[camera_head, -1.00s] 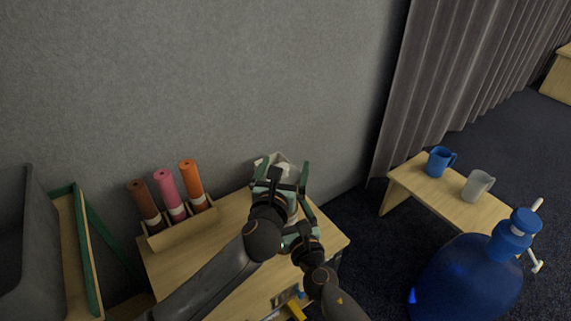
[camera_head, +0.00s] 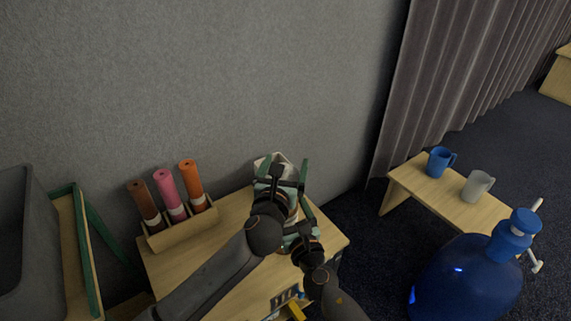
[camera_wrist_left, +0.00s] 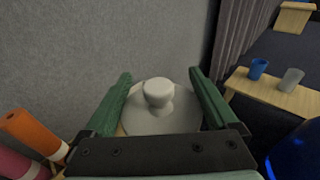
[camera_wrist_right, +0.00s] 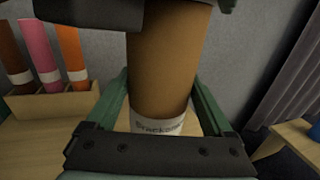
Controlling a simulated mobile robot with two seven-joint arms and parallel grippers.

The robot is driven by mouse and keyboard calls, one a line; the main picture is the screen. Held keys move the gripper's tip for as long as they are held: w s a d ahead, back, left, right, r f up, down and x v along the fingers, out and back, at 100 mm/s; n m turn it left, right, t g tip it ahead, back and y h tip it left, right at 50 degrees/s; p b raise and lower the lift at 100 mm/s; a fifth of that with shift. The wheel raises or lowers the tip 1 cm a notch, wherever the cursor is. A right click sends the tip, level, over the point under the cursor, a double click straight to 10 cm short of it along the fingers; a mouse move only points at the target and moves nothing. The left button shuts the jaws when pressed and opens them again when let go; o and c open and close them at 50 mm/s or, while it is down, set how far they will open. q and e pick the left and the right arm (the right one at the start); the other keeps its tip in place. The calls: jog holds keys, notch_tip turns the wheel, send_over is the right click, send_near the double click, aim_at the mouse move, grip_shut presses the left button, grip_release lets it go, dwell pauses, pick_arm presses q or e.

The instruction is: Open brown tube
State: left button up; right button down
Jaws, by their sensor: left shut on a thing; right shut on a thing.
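A brown tube (camera_wrist_right: 165,65) stands upright in the right wrist view, with a white printed label (camera_wrist_right: 165,127) near its base. My right gripper (camera_wrist_right: 160,85) is shut on its lower body. A pale round lid with a knob (camera_wrist_left: 158,92) shows in the left wrist view. My left gripper (camera_wrist_left: 160,85) is above the right one and shut on this lid, its green fingers on either side. In the head view, my left gripper (camera_head: 283,172) hides most of the held tube; whether the lid has separated from it cannot be told.
A wooden rack (camera_head: 183,232) holds a dark brown tube (camera_head: 143,203), a pink tube (camera_head: 169,192) and an orange tube (camera_head: 191,182). It stands at the left on the table (camera_head: 185,268). A grey wall is close behind. A bench with two cups (camera_head: 430,195) is at the right.

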pick_arm(q)
jog(key=shift+c, duration=1.2)
jog(key=shift+r, duration=0.1)
jog(key=shift+r, duration=1)
jog(key=shift+r, duration=2)
pick_arm(e)
grip_release()
